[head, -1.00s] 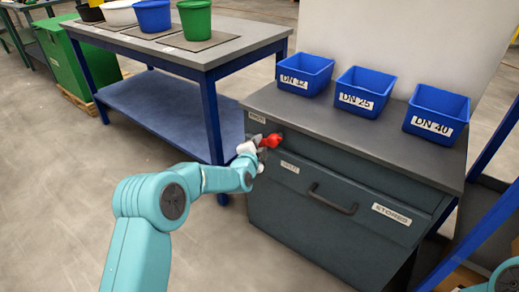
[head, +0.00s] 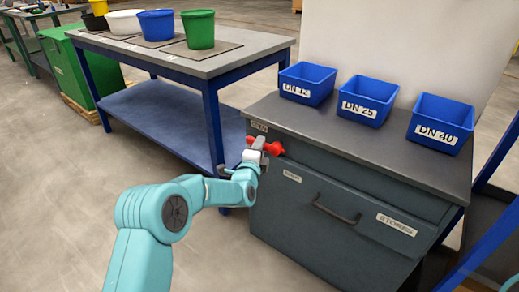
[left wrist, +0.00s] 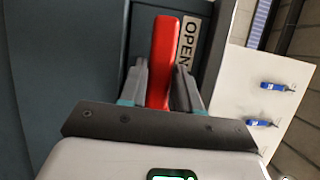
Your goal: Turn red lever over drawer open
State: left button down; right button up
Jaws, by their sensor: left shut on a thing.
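The red lever (head: 276,149) sits on the upper left of the dark grey cabinet front, above the drawer (head: 330,225). My left gripper (head: 258,148) is at the lever, with its fingers on either side of it and shut on it. In the left wrist view the red lever (left wrist: 163,50) runs between the two fingers (left wrist: 160,85), beside the OPEN label (left wrist: 187,42). A SHUT label (head: 292,176) is lower on the cabinet. The drawer has a dark handle (head: 337,209) and a STORES label, and looks closed. My right gripper is out of view.
Three blue bins (head: 307,84) marked DN stand on the cabinet top (head: 350,135). A blue-legged workbench (head: 215,145) with buckets stands to the left. Floor is clear in front of the cabinet on the left.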

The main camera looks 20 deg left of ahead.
pick_arm(q)
jog(key=shift+r, duration=0.4)
jog(key=c, duration=0.9)
grip_release()
jog(key=shift+w, duration=0.1)
jog(key=shift+f, duration=0.15)
jog(key=shift+s+f, duration=0.1)
jog(key=shift+s, duration=0.1)
jog(key=s+p, duration=0.1)
jog(key=s, duration=0.4)
jog(key=s+p, duration=0.1)
jog(key=s, duration=0.4)
jog(key=s+p, duration=0.1)
jog(key=s, duration=0.5)
jog(key=shift+d, duration=0.35)
